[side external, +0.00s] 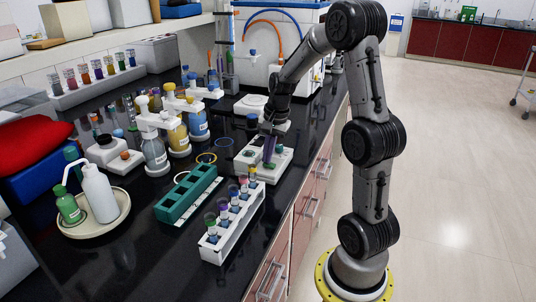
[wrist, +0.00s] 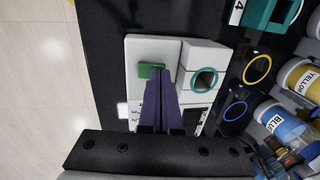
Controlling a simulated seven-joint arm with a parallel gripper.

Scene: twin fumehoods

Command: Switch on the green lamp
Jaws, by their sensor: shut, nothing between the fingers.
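A white bench device (side external: 250,160) stands on the black bench below my gripper; it also shows in the wrist view (wrist: 140,48). A small green block-like part (wrist: 149,71) sits on its top. I cannot tell whether this is the lamp or its switch, and no clear glow shows. My gripper (wrist: 158,74) has purple fingers, closed together and empty, pointing down at the device. The fingertips overlap the right edge of the green part in the wrist view; contact is unclear. In the side external view my gripper (side external: 269,162) hides part of the device.
A white rack with several tubes (side external: 228,238) and a teal rack (side external: 183,198) stand in front. A teal ring (wrist: 204,91) lies over the device's right block. The bench edge is close on the right.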

